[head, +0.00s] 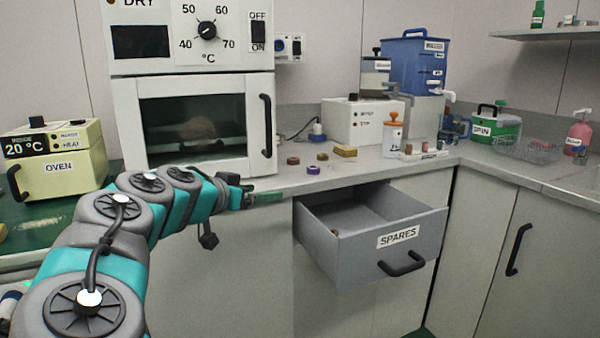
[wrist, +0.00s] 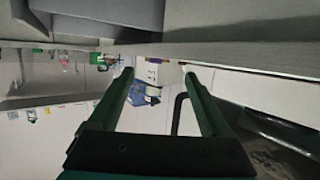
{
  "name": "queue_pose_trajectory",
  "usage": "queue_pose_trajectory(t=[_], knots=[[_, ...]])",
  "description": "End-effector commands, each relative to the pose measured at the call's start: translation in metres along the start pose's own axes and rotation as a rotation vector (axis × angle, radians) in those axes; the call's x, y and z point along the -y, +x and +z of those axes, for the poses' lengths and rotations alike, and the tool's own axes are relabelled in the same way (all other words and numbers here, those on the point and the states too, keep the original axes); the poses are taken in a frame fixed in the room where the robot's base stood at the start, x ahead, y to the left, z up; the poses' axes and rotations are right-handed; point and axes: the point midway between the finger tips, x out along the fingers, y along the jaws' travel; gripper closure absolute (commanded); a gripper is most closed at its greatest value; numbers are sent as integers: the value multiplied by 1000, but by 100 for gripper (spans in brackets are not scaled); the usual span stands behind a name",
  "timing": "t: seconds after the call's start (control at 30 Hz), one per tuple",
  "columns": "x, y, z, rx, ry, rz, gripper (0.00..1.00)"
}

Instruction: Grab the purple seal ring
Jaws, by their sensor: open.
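The purple seal ring (head: 313,169) lies flat on the counter near its front edge, in front of the other small rings. My gripper (head: 268,197) is at the counter's front edge, left of the purple ring and apart from it. In the wrist view, my gripper (wrist: 160,74) shows two dark green fingers spread apart with nothing held between them. That view looks nearly along the counter top and is turned over. Small coloured specks show near the fingertips there, too small to tell which is the purple ring.
A brown ring (head: 293,160), a gold ring (head: 322,156) and a yellow block (head: 345,151) lie near the purple ring. The open SPARES drawer (head: 345,250) juts out below the counter. A white oven (head: 120,125) stands behind my arm.

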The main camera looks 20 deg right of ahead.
Motion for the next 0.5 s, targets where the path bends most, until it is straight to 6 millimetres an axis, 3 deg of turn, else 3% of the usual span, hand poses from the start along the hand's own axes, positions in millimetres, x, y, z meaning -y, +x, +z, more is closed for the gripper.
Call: queue_pose_trajectory(t=[0.17,0.5], knots=[[-6,18,-1,-6,4,26,18],[-7,81,-22,-5,4,24,18]])
